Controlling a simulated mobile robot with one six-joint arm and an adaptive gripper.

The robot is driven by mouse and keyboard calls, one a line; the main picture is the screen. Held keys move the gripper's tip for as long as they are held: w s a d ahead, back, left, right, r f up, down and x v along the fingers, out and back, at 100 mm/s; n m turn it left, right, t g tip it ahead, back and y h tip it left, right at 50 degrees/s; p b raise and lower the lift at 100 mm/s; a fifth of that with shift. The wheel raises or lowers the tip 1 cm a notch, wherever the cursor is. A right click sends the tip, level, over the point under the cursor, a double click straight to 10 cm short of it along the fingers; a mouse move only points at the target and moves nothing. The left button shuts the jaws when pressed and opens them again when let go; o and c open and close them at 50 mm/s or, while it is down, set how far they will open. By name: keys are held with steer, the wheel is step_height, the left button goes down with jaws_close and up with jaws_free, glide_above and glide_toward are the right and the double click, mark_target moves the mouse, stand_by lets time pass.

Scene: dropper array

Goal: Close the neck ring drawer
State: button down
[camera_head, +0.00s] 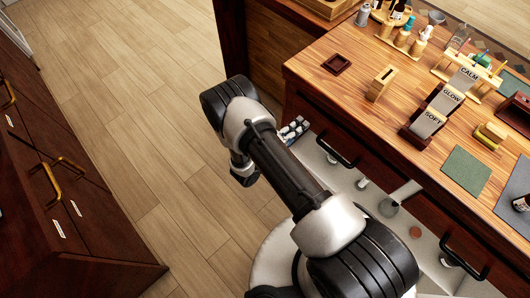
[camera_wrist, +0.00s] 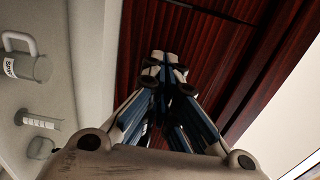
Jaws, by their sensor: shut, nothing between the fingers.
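A pulled-out drawer with a pale interior (camera_head: 345,181) shows below the counter's dark red front in the head view, partly hidden by my arm. It holds small glassware. No readable label shows whether it is the neck ring drawer. In the wrist view its pale interior (camera_wrist: 85,30) is at the left, beside a dark red wooden panel (camera_wrist: 215,45). My gripper (camera_wrist: 165,62) is shut and empty, its fingertips in front of this panel; contact cannot be told. In the head view my gripper (camera_head: 295,129) is near the drawer's far left end.
Black handles (camera_head: 463,262) stick out from the counter front. The wooden countertop (camera_head: 330,95) carries bottles, wooden blocks and signs. A dark cabinet (camera_head: 95,215) with brass handles stands at left. The wooden floor (camera_head: 150,100) between is clear. A glass mug (camera_wrist: 25,65) lies in the drawer.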

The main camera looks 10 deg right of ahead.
steer(key=p+v, duration=0.1)
steer(key=v, duration=1.2)
steer(key=shift+p, duration=0.35)
steer(key=shift+w+r, duration=0.1)
steer(key=s+d+r+m+g+y, duration=0.1)
steer(key=d+r+m+g, duration=0.25)
steer(key=r+m, duration=0.4)
steer(key=s+d+r+m+g+y, duration=0.1)
steer(key=s+d+r+m+g, duration=0.1)
steer(key=r+m+g, duration=0.45)
steer(key=s+d+r+m+g+y, duration=0.1)
steer(key=d+r+m+g, duration=0.1)
steer(key=r+m, duration=0.65)
steer(key=s+a+r+m+t+y, duration=0.1)
steer(key=s+r+m+t+y, duration=0.4)
steer(key=s+r+m+y, duration=0.6)
step_height(320, 180, up, 4)
steer(key=s+m, duration=0.2)
steer(key=m, duration=0.8)
steer(key=shift+s+a+t, duration=0.2)
steer(key=shift+a+t, duration=0.2)
